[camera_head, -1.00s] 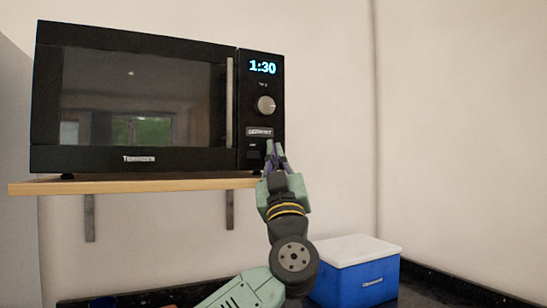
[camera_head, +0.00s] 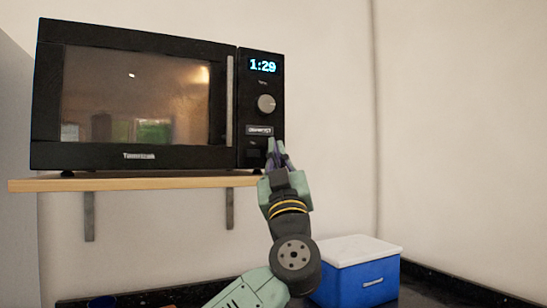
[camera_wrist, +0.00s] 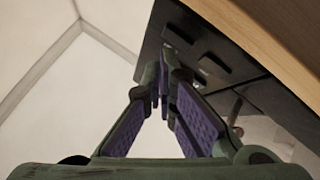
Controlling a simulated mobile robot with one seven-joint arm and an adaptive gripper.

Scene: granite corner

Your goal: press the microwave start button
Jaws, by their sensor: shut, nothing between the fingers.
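The black microwave (camera_head: 135,95) stands on a wooden shelf, its door closed and its window glowing a warm brown. Its display (camera_head: 262,65) reads 1:29. Below are a round grey knob (camera_head: 266,104), a pale label strip (camera_head: 260,131) and a dark button (camera_head: 254,153) low on the panel; I cannot read their lettering with certainty. My gripper (camera_head: 275,147) is shut and empty, with its tips at the panel's lower right edge. In the wrist view my gripper's fingertips (camera_wrist: 163,100) meet just below the dark panel and its raised buttons (camera_wrist: 214,66). I cannot tell whether they touch it.
The wooden shelf (camera_head: 130,184) on metal brackets lies below the microwave, close left of my gripper. A blue cooler with a white lid (camera_head: 358,280) sits on the dark counter to the lower right. The space right of the microwave is open up to the wall corner.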

